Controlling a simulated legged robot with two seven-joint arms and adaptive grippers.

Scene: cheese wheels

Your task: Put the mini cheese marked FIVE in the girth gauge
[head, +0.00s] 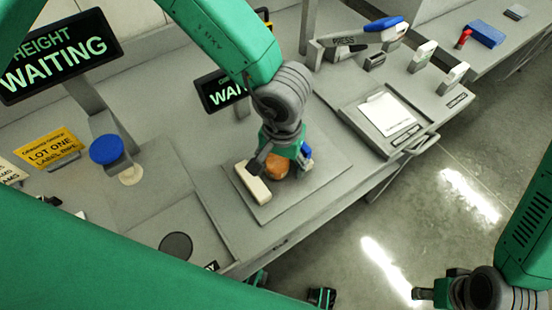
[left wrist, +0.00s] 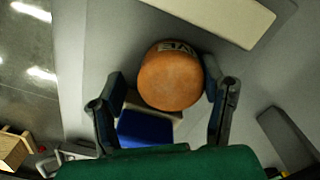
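The mini cheese is an orange wheel (head: 277,168) on the grey plate of the girth gauge (head: 310,185). In the left wrist view the cheese (left wrist: 170,80) has a pale label on its side that seems to read FIVE. It sits between a cream bar (head: 252,184) and a blue-topped cream block (left wrist: 145,127), close to the block and apart from the bar. My left gripper (head: 282,160) is low over the plate, its fingers open on either side of the cheese; the right-hand finger in the wrist view is very near it. My right gripper (head: 437,285) hangs over the floor, its opening unclear.
The gauge's screen (head: 222,92), partly hidden by my left arm, and the height screen (head: 60,55) both show WAITING. A post with a blue knob (head: 107,149) stands left. Open floor lies in front.

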